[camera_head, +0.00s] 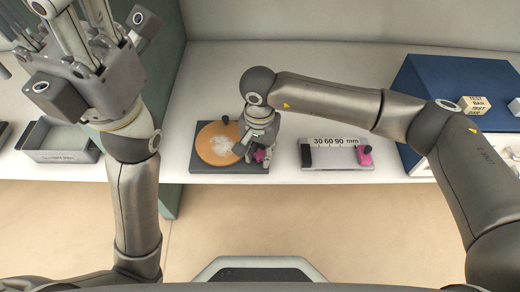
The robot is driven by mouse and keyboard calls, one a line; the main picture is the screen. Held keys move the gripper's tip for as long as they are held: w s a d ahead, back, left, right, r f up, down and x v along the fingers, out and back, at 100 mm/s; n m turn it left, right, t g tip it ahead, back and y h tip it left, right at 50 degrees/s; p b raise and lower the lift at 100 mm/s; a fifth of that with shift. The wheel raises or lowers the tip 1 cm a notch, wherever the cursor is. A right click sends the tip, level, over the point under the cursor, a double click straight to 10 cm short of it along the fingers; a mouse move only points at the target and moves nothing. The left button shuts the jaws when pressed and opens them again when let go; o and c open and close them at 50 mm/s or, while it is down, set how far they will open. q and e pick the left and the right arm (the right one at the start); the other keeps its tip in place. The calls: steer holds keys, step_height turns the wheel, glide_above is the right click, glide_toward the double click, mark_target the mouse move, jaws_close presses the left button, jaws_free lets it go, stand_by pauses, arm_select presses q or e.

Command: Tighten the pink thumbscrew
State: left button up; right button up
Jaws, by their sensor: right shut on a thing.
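A pink thumbscrew (261,153) shows at the front right of a dark square plate (200,163) that carries an orange disc (212,150) with a white patch on it. My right gripper (256,156) points down over this corner and is shut on the pink thumbscrew, which it partly hides. A second pink knob (364,155) sits at the right end of a white gauge marked 30 60 90 mm (325,154). My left gripper (75,25) is raised at the upper left, well away from the plate. Its fingertips are unclear or cut off by the frame.
A blue block (425,75) with pale blocks marked TEST BAR (475,104) stands at the right. A grey tray (58,143) lies on the shelf at the left. A green upright panel (172,70) stands between tray and plate. The shelf between plate and gauge is clear.

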mark_target(259, 155)
steer(key=shift+a+m+p, duration=0.1)
steer(key=shift+m+p, duration=0.25)
steer(key=shift+m, duration=1.75)
steer(key=o, duration=1)
steer(key=shift+r, duration=0.1)
steer(key=shift+r, duration=3.95)
